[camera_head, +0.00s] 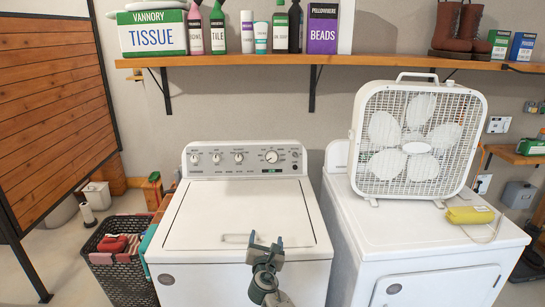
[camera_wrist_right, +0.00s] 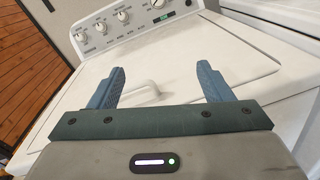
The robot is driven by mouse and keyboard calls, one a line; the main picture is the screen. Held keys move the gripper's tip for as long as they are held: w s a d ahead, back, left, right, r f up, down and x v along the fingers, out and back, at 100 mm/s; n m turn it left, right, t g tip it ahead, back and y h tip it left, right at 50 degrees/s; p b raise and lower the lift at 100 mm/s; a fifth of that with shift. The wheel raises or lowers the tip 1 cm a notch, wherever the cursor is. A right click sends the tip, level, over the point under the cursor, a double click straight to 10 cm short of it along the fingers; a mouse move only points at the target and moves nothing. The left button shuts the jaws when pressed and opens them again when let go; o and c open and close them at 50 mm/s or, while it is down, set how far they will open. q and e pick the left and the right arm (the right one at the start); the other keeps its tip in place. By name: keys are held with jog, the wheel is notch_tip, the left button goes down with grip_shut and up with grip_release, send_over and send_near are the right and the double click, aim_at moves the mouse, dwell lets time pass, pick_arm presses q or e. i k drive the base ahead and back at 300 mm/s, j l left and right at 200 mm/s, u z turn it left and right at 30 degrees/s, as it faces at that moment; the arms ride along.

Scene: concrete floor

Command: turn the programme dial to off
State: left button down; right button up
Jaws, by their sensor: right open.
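The washing machine (camera_head: 240,225) is white, with its lid shut. Its control panel along the back has several knobs. The largest knob, the programme dial (camera_head: 271,156), is on the right part of the panel, above a small dark display. In the right wrist view the dial (camera_wrist_right: 158,3) is cut by the top edge, so its pointer cannot be read there. My right gripper (camera_head: 266,243) is open and empty above the front of the lid, well short of the panel. In the right wrist view its two blue fingers (camera_wrist_right: 160,84) stand apart with the lid between them. My left gripper is not in view.
A shelf (camera_head: 400,63) with boxes, bottles and boots runs above the panel. A white dryer (camera_head: 420,240) with a box fan (camera_head: 417,137) and a yellow item (camera_head: 470,214) stands at right. A dark laundry basket (camera_head: 125,276) is at left. The space over the lid is clear.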

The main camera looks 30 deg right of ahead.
aim_at(271, 156)
jog(key=i+l, duration=1.25)
jog(key=l, duration=0.15)
